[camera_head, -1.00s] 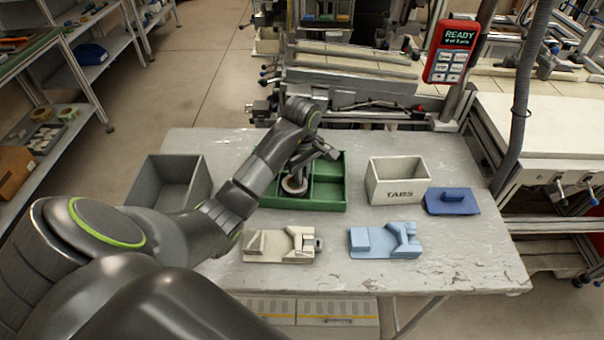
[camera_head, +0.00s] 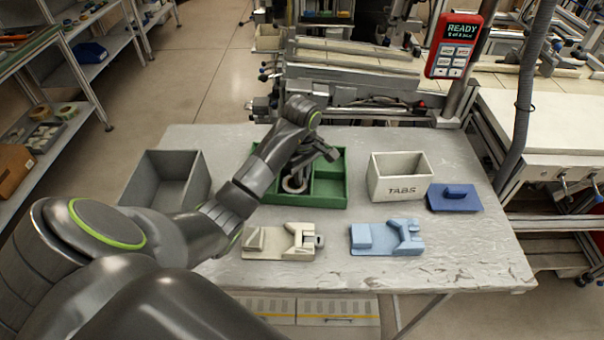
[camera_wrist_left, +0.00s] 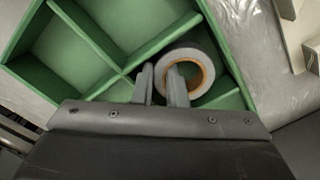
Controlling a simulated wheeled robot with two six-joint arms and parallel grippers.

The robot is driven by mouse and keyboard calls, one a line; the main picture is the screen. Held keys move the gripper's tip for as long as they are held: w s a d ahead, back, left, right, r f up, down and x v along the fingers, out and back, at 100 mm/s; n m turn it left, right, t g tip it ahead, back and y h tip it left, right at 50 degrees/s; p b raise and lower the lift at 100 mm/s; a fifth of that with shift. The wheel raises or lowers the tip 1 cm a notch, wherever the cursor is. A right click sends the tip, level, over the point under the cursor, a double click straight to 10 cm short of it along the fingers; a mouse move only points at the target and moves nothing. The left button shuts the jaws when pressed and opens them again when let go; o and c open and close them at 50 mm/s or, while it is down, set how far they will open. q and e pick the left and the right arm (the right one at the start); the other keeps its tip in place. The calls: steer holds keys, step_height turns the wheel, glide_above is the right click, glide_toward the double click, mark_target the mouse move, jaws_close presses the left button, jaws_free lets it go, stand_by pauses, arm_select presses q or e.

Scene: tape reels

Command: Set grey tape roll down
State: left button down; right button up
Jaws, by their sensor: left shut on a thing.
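A grey tape roll (camera_wrist_left: 203,56) with an orange-brown core shows in the left wrist view, in one compartment of the green divided tray (camera_head: 330,188). In the head view the roll (camera_head: 293,184) is partly hidden by my gripper. My left gripper (camera_wrist_left: 166,84) is shut on the near side of the roll's ring, one finger inside the hole and one outside. In the head view my left gripper (camera_head: 296,178) reaches down into the tray. I cannot tell whether the roll touches the tray floor. My right gripper is not in view.
A grey bin (camera_head: 142,180) stands left of the tray, and a white TABS box (camera_head: 401,190) stands right. A blue block with a handle (camera_head: 453,198) lies beyond it. A cream fixture (camera_head: 268,243) and a light blue fixture (camera_head: 378,240) sit in front.

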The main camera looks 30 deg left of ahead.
arm_select(q)
steer(key=shift+f, duration=0.25)
steer(key=c, duration=1.4)
jaws_free()
steer(key=shift+r, duration=0.1)
step_height(320, 180, up, 17)
steer(key=p, duration=1.6)
steer(key=shift+r, duration=0.2)
steer(key=shift+f, duration=0.15)
